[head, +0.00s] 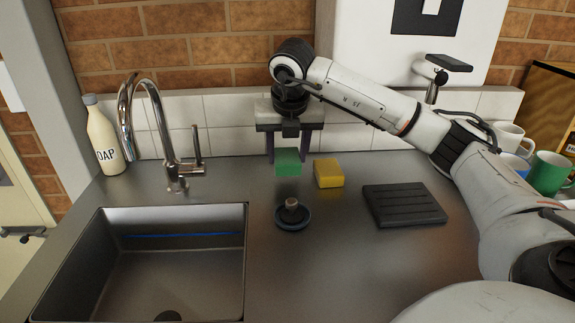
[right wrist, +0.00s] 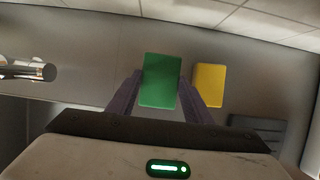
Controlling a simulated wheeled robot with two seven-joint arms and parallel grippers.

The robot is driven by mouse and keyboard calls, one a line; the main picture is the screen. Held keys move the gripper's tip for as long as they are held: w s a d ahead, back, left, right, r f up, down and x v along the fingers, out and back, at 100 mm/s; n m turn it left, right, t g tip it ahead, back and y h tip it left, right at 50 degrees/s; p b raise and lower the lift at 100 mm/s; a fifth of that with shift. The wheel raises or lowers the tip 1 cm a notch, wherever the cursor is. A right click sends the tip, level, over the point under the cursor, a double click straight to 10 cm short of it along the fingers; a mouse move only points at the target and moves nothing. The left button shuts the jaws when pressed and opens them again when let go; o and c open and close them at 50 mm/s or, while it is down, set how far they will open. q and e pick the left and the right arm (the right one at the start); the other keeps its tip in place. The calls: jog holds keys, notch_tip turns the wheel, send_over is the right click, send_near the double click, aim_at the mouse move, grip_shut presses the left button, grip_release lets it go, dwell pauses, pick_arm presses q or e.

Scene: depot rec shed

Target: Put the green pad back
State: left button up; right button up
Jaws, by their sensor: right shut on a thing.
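The green pad (head: 288,162) is a small rectangular block near the back of the counter, left of a yellow sponge (head: 328,173). My right gripper (head: 289,155) points down from above and is shut on the green pad. In the right wrist view, the green pad (right wrist: 161,80) sits between the two dark fingers, and the yellow sponge (right wrist: 209,85) lies just right of them, apart from the pad. I cannot tell whether the pad touches the counter. My left gripper is not in view.
A round dark brush (head: 293,215) stands in front of the pad. A black ribbed mat (head: 404,205) lies to the right. The sink (head: 150,215), tap (head: 165,130) and soap bottle (head: 104,140) are left. Mugs (head: 548,173) stand at the right. The front middle counter is clear.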

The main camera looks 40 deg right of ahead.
aim_at(288, 159)
jog(key=shift+w+d+f, duration=0.1)
jog(key=shift+f, duration=1.85)
jog(key=o, duration=1)
jog(key=v, duration=1.2)
jog(key=shift+w+r+p, duration=0.1)
jog(key=shift+p, duration=0.2)
